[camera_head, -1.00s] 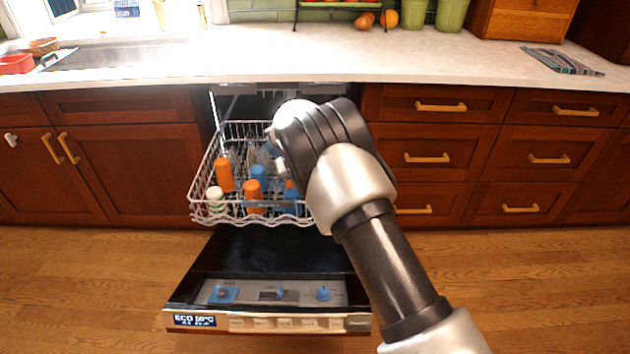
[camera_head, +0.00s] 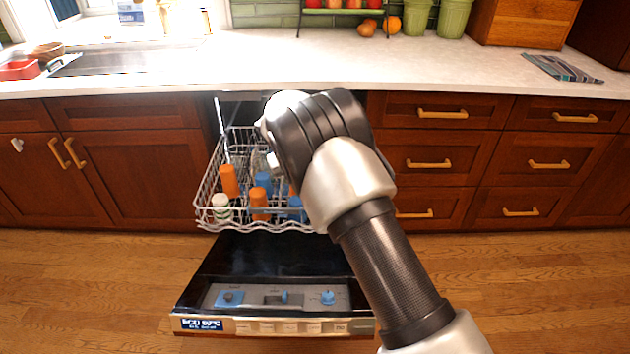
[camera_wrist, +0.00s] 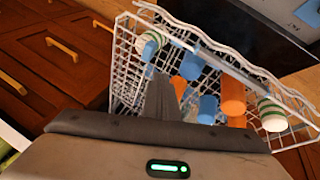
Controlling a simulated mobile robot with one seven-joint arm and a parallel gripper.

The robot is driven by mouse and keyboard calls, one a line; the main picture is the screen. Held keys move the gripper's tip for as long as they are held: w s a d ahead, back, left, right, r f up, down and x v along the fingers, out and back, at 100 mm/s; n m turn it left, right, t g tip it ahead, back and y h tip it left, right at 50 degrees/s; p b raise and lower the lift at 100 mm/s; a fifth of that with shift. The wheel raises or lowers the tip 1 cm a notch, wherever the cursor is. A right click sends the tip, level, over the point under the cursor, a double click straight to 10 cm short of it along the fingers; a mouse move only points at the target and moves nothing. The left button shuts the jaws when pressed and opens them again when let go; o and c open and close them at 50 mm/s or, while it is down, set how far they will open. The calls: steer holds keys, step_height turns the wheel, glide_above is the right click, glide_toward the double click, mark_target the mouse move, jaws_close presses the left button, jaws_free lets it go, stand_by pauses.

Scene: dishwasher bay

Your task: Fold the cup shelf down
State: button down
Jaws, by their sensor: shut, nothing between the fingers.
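The pulled-out upper dishwasher rack (camera_head: 210,205) is white wire and holds several orange, blue and striped cups. It also fills much of the wrist view (camera_wrist: 122,70). The cup shelf cannot be told apart surely from the rack's other white wires. My gripper (camera_wrist: 165,95) is shut and empty, with its grey fingers pointing into the rack area among the cups; whether it touches a wire or cup is unclear. In the head view my wrist covers the right part of the rack and hides most of the gripper.
The dishwasher door (camera_head: 275,255) lies open below the rack. An orange cup (camera_head: 229,181), a blue cup (camera_head: 263,181) and a striped cup (camera_head: 221,207) stand in the rack. Drawers (camera_head: 440,150) flank it at right, with the counter (camera_head: 330,65) above.

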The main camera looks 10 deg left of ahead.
steer(key=s+a+r, duration=0.3)
steer(key=a, duration=0.1)
steer(key=shift+a+r+p, duration=0.2)
steer(key=shift+p, duration=0.25)
steer(key=s+d+r+m+y, duration=0.15)
steer(key=s+d+r, duration=0.25)
steer(key=d+r, duration=0.65)
steer(key=s+d+r+m, duration=0.2)
steer(key=s+d+r, duration=0.2)
steer(key=d+r, duration=0.65)
steer(key=s+d+r, duration=0.5)
steer(key=s+d, duration=0.4)
steer(key=s, duration=0.2)
steer(key=s+d+f+m, duration=0.1)
steer(key=s+d, duration=0.2)
steer(key=s, duration=0.5)
steer(key=s+d+f+m, duration=0.1)
steer(key=s+d, duration=0.2)
steer(key=s, duration=0.5)
step_height(320, 180, up, 23)
steer(key=p, duration=2.3)
steer(key=shift+a+r+t, duration=0.2)
steer(key=shift+a+t, duration=0.05)
steer(key=shift+t, duration=0.05)
steer(key=shift+y, duration=0.25)
